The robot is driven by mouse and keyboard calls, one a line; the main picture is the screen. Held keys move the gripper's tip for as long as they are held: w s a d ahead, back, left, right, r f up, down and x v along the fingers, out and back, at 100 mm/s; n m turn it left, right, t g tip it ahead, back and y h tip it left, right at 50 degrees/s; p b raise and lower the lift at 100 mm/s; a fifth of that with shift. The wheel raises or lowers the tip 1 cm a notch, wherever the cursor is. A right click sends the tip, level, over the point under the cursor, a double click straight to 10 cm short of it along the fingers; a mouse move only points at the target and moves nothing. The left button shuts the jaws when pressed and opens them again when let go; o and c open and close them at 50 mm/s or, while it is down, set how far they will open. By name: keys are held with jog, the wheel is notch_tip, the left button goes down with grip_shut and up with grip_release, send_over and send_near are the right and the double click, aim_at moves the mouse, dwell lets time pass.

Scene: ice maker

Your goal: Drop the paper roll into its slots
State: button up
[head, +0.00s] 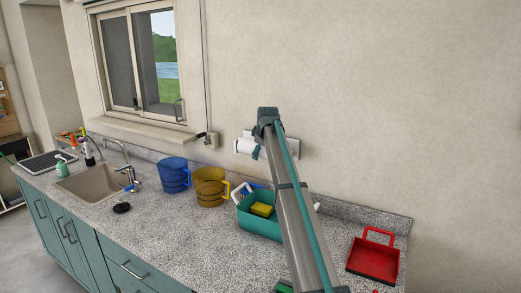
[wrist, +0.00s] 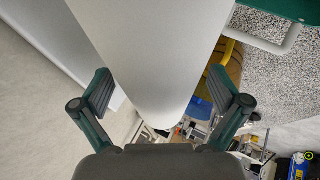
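The white paper roll (wrist: 150,60) fills the middle of the wrist view, lying lengthwise between the two fingers of my gripper (wrist: 161,92). In the head view the paper roll (head: 246,146) shows as a white cylinder close to the wall, partly hidden by my arm. A white wall holder (head: 291,147) shows just right of my gripper (head: 262,140). A white edge of the holder (wrist: 72,62) also shows left of the roll in the wrist view. The slots are not visible.
A wall socket (head: 210,140) sits left of the roll.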

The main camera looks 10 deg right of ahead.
dwell(0.3)
jog(key=v, duration=1.2)
